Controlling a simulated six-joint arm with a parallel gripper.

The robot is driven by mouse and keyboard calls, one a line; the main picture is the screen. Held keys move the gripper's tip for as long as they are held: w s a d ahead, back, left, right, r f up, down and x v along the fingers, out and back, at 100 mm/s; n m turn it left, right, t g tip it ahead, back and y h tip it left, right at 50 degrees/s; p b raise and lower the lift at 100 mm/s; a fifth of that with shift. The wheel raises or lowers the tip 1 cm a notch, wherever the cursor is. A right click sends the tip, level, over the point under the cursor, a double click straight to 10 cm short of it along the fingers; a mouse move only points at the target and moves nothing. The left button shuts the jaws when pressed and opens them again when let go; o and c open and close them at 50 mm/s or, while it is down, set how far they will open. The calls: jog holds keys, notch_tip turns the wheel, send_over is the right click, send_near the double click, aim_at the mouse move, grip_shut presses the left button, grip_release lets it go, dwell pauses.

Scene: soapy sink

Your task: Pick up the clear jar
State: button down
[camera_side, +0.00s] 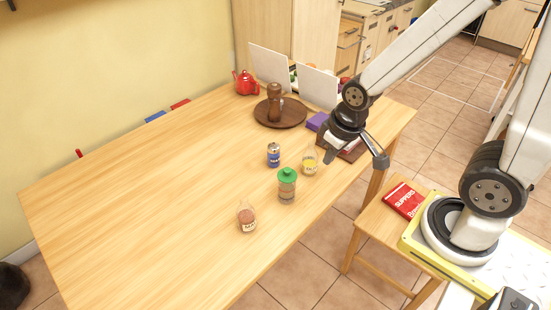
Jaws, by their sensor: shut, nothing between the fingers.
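Several small containers stand upright on the wooden table (150,190). A clear jar with yellow contents (310,163) stands nearest my gripper. A clear jar with a green lid (287,188) stands in front of it, to the left. A clear jar with brownish-pink contents (247,217) stands further to the front left. I cannot tell which of these the task calls the clear jar. My gripper (329,156) is shut and empty, just right of the yellow jar and apparently above the table. I cannot tell the exact gap to that jar.
A blue can (273,155) stands behind the green-lidded jar. A round brown tray (293,119) with a brown mill (274,101) and a red teapot (245,83) are further back. A purple box (317,121) is behind my gripper.

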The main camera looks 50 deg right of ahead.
grip_release()
dwell(0.3)
jog(key=w+d+f+n+t, duration=0.3)
jog(key=w+d+f+t, duration=0.1)
jog(key=w+d+f, duration=0.4)
jog(key=n+t+y, duration=0.3)
jog(key=t+y, duration=0.2)
jog(key=y, duration=0.2)
send_near(287, 188)
jog(key=shift+w+d+f, duration=0.1)
jog(key=shift+w+d, duration=0.05)
jog(key=shift+w, duration=0.45)
jog(key=shift+w+d+f, duration=0.15)
jog(key=shift+w+d, duration=0.05)
jog(key=shift+w, duration=0.4)
jog(key=shift+w+d+f, duration=0.1)
jog(key=shift+w+d, duration=0.05)
jog(key=shift+w, duration=0.45)
